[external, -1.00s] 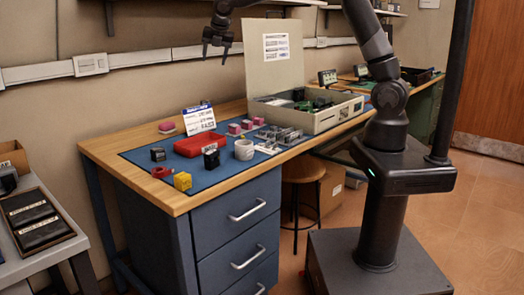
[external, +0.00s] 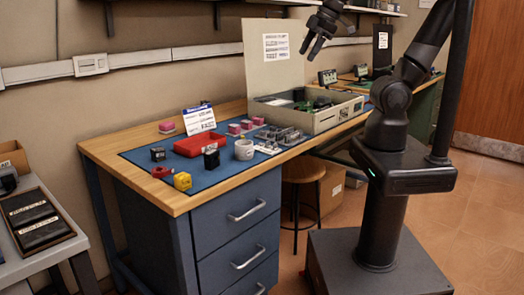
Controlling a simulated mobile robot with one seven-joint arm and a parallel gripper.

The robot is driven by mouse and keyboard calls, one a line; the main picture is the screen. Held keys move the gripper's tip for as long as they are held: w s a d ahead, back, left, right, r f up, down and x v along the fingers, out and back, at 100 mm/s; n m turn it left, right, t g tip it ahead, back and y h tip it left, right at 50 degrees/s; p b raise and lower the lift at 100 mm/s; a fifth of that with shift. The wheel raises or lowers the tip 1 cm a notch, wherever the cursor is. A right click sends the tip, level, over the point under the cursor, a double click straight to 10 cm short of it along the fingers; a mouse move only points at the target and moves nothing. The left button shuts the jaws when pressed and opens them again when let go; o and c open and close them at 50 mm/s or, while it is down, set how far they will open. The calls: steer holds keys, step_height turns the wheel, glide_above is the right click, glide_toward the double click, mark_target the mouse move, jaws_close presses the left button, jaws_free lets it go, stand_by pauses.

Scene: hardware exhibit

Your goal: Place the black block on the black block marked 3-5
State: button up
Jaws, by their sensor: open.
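A small black block (external: 158,154) sits on the blue mat (external: 190,179) at the left of the workbench. A second black block (external: 211,158) stands on the mat between the red tray and the white cup. Any marking such as 3-5 is too small to read on either block. My gripper (external: 309,47) is open and empty, high above the back of the bench, in front of the raised lid of the grey case. It is well above and to the right of both blocks.
The red tray (external: 197,145), white cup (external: 244,149), yellow block (external: 182,181) and red part (external: 162,172) are close to the black blocks. A sign (external: 199,118) stands behind the tray. The grey case (external: 325,118) with its raised lid fills the bench's right part.

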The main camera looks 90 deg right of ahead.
steer(key=s, duration=0.1)
steer(key=s+a+f+m, duration=0.1)
steer(key=s, duration=0.1)
steer(key=s+f+m+y, duration=0.1)
steer(key=shift+s+a+f, duration=0.2)
steer(key=shift+s+a, duration=0.05)
steer(key=shift+a, duration=0.1)
